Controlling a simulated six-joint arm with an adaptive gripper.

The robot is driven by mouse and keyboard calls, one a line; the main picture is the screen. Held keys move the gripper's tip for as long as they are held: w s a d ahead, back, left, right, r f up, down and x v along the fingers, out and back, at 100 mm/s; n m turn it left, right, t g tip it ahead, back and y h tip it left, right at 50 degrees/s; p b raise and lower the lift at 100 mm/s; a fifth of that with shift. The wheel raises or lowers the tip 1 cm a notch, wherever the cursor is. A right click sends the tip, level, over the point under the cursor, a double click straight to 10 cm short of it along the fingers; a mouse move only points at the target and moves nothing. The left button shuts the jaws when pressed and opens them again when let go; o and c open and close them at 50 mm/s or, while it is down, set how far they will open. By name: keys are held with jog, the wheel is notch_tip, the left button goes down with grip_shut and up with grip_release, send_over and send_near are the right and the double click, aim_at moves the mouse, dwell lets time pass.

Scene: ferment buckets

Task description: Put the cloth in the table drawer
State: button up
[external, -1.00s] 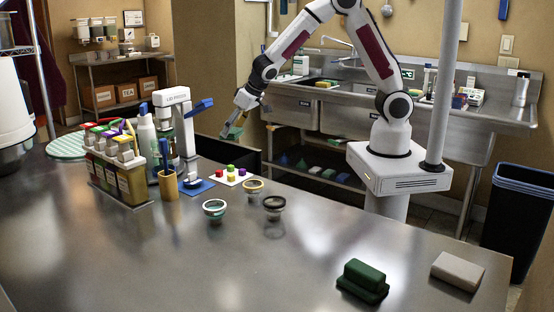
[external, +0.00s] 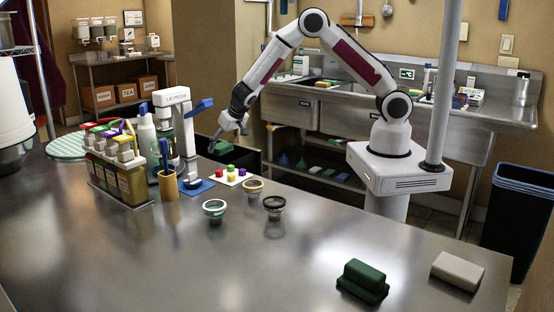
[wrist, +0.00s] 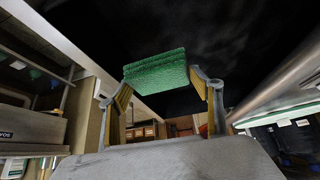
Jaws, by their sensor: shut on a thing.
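The green cloth (wrist: 155,72) is a folded, textured piece held between the two fingertips of my gripper (wrist: 160,88) in the wrist view. In the external view my gripper (external: 228,132) hangs over the far edge of the steel table, above and near the left part of the open table drawer (external: 250,158). The drawer shows as a dark box sticking out beyond the far edge.
Near the gripper, a white and blue press (external: 178,130) stands on the table. A white tray with colored blocks (external: 231,175), several small strainer cups (external: 214,209) and a bottle rack (external: 120,167) are close by. A green block (external: 363,280) and a pale block (external: 457,270) lie at front right.

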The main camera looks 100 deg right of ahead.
jog(key=shift+f, duration=0.15)
jog(key=shift+f, duration=3)
jog(key=shift+f, duration=1.85)
jog(key=shift+f, duration=0.15)
jog(key=o, duration=0.8)
